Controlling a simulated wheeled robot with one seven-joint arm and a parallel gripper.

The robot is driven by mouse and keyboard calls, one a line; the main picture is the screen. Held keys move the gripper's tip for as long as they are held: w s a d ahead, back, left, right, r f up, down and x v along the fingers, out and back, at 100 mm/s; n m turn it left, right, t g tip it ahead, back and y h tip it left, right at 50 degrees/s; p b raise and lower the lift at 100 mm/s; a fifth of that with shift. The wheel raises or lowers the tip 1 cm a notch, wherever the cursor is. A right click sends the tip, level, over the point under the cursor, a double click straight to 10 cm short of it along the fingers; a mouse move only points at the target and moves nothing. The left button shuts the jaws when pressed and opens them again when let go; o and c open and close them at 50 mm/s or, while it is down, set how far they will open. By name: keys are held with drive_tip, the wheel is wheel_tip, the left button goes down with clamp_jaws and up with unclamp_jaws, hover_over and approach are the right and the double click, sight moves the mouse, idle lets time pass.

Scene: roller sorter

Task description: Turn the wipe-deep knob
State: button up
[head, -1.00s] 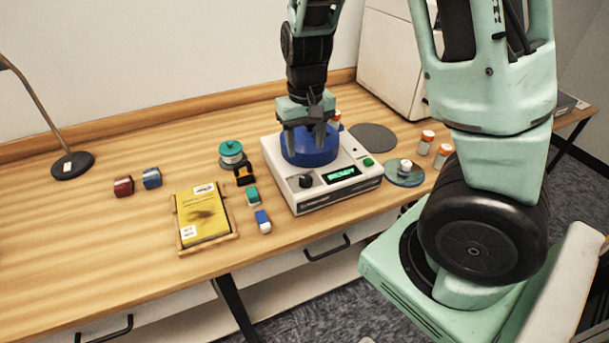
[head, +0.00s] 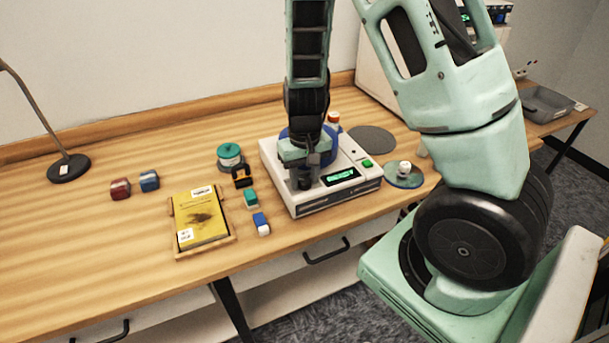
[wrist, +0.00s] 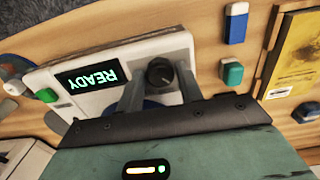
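The white device (head: 338,205) stands on the wooden table with a blue round part on top, a green button (head: 367,163) and a lit display (head: 341,176) reading READY. Its dark knob (head: 304,184) is at the front left of its top panel. In the wrist view the knob (wrist: 160,72) lies between my two grey fingers, with space on both sides. My gripper (wrist: 160,85) is open and points down over the knob. I see no label naming the knob. The head view shows my gripper (head: 303,172) partly hiding the knob.
A yellow book (head: 201,216) in a wooden tray, a green block (head: 251,199) and a blue-white block (head: 261,223) lie left of the device. A teal spool (head: 230,155) stands behind them. A disc with a small white item (head: 404,172) lies to the right.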

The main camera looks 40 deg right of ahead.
drive_tip(key=c, duration=0.5)
drive_tip(key=shift+m, duration=0.4)
drive_tip(key=m+p, duration=0.1)
drive_tip(key=m, duration=0.2)
drive_tip(key=shift+r+p, duration=0.1)
drive_tip(key=shift+p, duration=0.25)
drive_tip(key=shift+m+p, duration=0.75)
drive_tip(key=shift+m, duration=1.75)
drive_tip(key=o, duration=1)
